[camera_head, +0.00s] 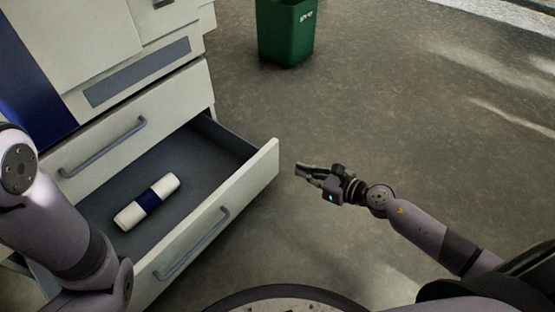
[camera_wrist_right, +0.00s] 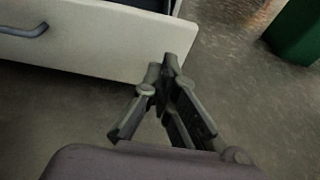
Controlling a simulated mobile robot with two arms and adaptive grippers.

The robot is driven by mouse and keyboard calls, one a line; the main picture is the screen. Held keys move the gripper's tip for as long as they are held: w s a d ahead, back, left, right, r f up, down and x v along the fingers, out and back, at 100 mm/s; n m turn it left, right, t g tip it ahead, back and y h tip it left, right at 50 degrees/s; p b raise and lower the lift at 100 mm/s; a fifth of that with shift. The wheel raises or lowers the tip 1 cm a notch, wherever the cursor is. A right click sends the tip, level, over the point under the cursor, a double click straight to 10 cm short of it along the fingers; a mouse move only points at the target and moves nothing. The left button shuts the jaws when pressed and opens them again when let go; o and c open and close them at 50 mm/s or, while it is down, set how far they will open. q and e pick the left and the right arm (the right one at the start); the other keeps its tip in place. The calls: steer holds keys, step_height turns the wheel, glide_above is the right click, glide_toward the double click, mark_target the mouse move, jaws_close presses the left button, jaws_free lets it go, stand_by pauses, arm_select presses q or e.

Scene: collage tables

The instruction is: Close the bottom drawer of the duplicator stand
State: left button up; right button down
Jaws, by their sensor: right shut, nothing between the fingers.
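The bottom drawer (camera_head: 210,228) of the pale duplicator stand (camera_head: 150,105) is pulled well out, with its grey handle (camera_head: 195,243) on the front. A white roll with a blue band (camera_head: 147,201) lies inside it. My right gripper (camera_head: 303,169) is shut and empty, just right of the drawer front's far end, with a small gap as seen from the head. In the right wrist view the shut fingers (camera_wrist_right: 168,75) show before the drawer front (camera_wrist_right: 95,40), near its end; I cannot tell whether they touch it. My left arm crosses the drawer's left side, and its gripper is out of view.
A closed drawer with a handle (camera_head: 103,147) sits above the open one. A green bin (camera_head: 286,32) stands on the floor behind the stand's right side. The grey floor (camera_head: 400,110) to the right is clear.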

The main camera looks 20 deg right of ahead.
mark_target(268, 156)
steer(key=x, duration=0.6)
steer(key=r+b+x, duration=0.1)
steer(key=x, duration=0.2)
steer(key=shift+w+a, duration=0.3)
steer(key=shift+w, duration=0.05)
steer(key=shift+r, duration=0.1)
